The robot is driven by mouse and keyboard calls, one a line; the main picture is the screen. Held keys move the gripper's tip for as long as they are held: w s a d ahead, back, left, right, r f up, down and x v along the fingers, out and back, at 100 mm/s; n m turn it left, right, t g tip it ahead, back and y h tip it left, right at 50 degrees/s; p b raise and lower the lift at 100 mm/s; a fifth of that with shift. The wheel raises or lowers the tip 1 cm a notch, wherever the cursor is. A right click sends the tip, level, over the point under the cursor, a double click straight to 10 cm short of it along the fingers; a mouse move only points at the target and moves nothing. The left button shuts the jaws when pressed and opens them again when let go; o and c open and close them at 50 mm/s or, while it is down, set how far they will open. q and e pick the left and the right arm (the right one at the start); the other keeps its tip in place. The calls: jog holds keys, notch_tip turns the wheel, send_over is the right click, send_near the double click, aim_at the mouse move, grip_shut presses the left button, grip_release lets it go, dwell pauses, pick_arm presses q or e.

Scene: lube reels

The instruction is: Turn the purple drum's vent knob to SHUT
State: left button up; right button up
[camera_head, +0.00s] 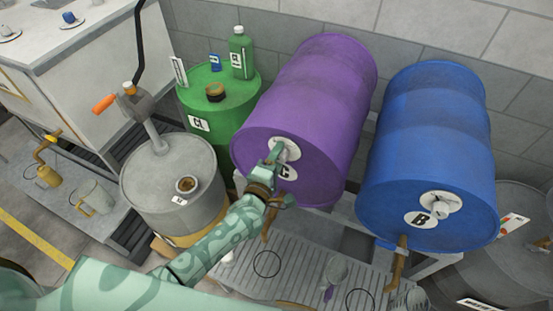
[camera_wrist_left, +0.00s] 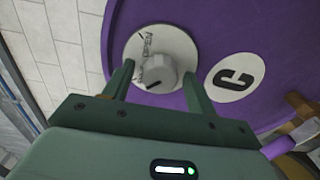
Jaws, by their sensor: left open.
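The purple drum (camera_head: 318,85) lies on its side on a rack, its front end facing me. A round white dial plate (camera_wrist_left: 184,48) with a pale grey vent knob (camera_wrist_left: 150,70) is on that end, beside a white "C" label (camera_wrist_left: 235,77). The dial carries small print that I cannot read surely; a dark mark shows on the knob's lower edge. My left gripper (camera_wrist_left: 158,73) is open, one finger on each side of the knob, with a gap visible at least on the right. In the head view, the gripper (camera_head: 272,158) partly covers the dial.
A blue drum (camera_head: 425,130) marked B lies to the right. A green drum (camera_head: 222,90) and a grey drum (camera_head: 165,190) with a hand pump stand to the left.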

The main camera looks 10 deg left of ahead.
pick_arm(q)
jog(key=s+a, duration=0.3)
jog(key=s, duration=1.3)
jog(key=s+a+f+m+g+b, duration=0.1)
jog(key=s+a+f+m+g, duration=0.25)
jog(key=f, duration=0.65)
jog(key=s+d+f+m+g+b, duration=0.1)
jog(key=s+f+m+g+b, duration=0.2)
jog(key=f+m, duration=0.5)
jog(key=s+a+f+m+g, duration=0.25)
jog(key=s+f+m, duration=0.2)
jog(key=f, duration=0.65)
jog(key=s+a+f+m+g+y+b, duration=0.1)
jog(key=s+a+f+g+b, duration=0.1)
jog(key=s+f, duration=0.5)
jog(key=s+a+f+m+g+y+b, duration=0.1)
jog(key=s+a+f+g+b, duration=0.1)
jog(key=s+f+b, duration=0.3)
jog(key=s+a+f+m+g+y+b, duration=0.1)
jog(key=s+a+f+g+b, duration=0.1)
jog(key=s+f, duration=0.7)
jog(key=shift+a+f+m+g+b, duration=0.35)
jog(key=shift+g+b, duration=0.3)
jog(key=shift+g, duration=0.25)
